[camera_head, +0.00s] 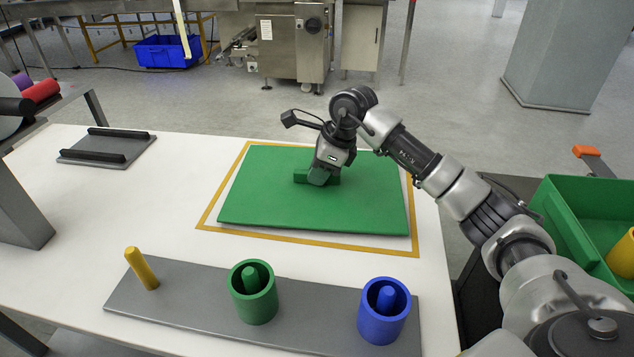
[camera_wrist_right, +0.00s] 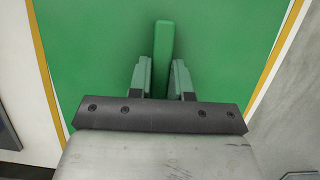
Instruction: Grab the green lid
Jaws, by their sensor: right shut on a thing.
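The green lid (camera_head: 260,195) is a flat green board lying inside a yellow outline on the white table. A green bar-shaped handle (camera_head: 301,176) stands up near its middle. In the right wrist view the lid (camera_wrist_right: 90,50) fills most of the picture, with the handle (camera_wrist_right: 164,45) running away between the fingers. My right gripper (camera_head: 319,178) is over the lid's middle, pointing down, and is shut on the handle; in the right wrist view its fingers (camera_wrist_right: 160,80) lie on both sides of it. My left gripper is not in view.
A grey peg board (camera_head: 200,300) at the front holds a yellow peg (camera_head: 143,268), a green ring (camera_head: 253,295) and a blue ring (camera_head: 383,312). A grey plate with black rails (camera_head: 107,147) lies back left. A green bin (camera_head: 562,215) stands at the right.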

